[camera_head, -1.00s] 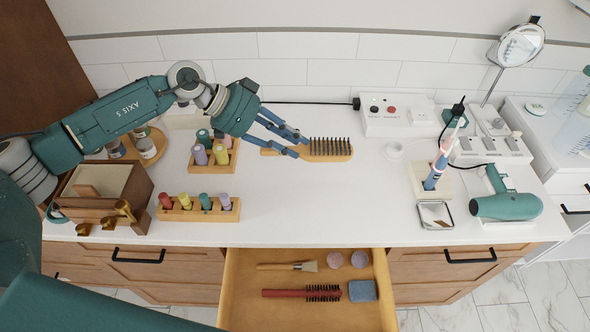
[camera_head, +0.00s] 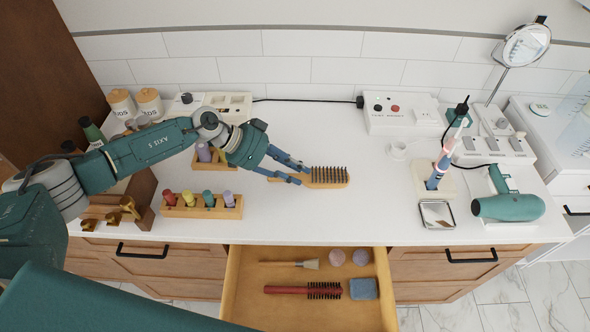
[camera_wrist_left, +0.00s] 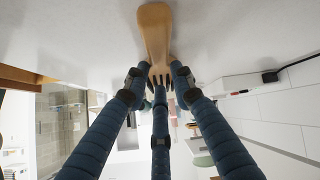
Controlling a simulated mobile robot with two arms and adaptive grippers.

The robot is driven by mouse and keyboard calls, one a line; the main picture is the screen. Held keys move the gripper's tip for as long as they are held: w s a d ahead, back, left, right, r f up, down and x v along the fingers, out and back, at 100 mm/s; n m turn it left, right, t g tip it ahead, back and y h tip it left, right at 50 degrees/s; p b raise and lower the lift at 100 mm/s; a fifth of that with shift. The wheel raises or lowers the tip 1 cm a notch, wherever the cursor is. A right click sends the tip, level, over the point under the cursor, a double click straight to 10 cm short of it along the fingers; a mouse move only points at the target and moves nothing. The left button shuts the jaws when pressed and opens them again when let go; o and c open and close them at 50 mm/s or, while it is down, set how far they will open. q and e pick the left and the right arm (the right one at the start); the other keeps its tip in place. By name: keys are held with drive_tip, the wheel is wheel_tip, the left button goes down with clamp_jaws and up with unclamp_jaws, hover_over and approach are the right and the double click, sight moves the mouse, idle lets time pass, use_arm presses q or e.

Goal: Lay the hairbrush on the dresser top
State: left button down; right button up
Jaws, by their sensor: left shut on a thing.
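The wooden hairbrush (camera_head: 328,177) with dark bristles is over the white dresser top (camera_head: 330,218), bristles facing up in the head view. My left gripper (camera_head: 301,174) comes from the left and is shut on the handle side of the hairbrush. I cannot tell whether the brush touches the top or hangs just above it. In the left wrist view the hairbrush (camera_wrist_left: 156,32) shows between and beyond the blue fingers. My right gripper is not in view.
A drawer (camera_head: 240,295) stands open in front, holding a red brush (camera_head: 290,290) and several small things. A rack of coloured bottles (camera_head: 202,206) stands left. A toothbrush stand (camera_head: 434,182), small mirror (camera_head: 436,213) and hair dryer (camera_head: 508,207) stand right. The top's middle is clear.

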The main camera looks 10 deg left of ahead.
use_arm(q)
drive_tip(key=c, duration=1.5)
unclamp_jaws()
drive_tip(key=shift+f, duration=0.1)
drive_tip(key=shift+o, duration=0.2)
drive_tip(key=b+v, duration=0.1)
drive_tip(key=v, duration=1.1)
drive_tip(key=shift+b, duration=0.35)
drive_tip(key=shift+w, duration=0.1)
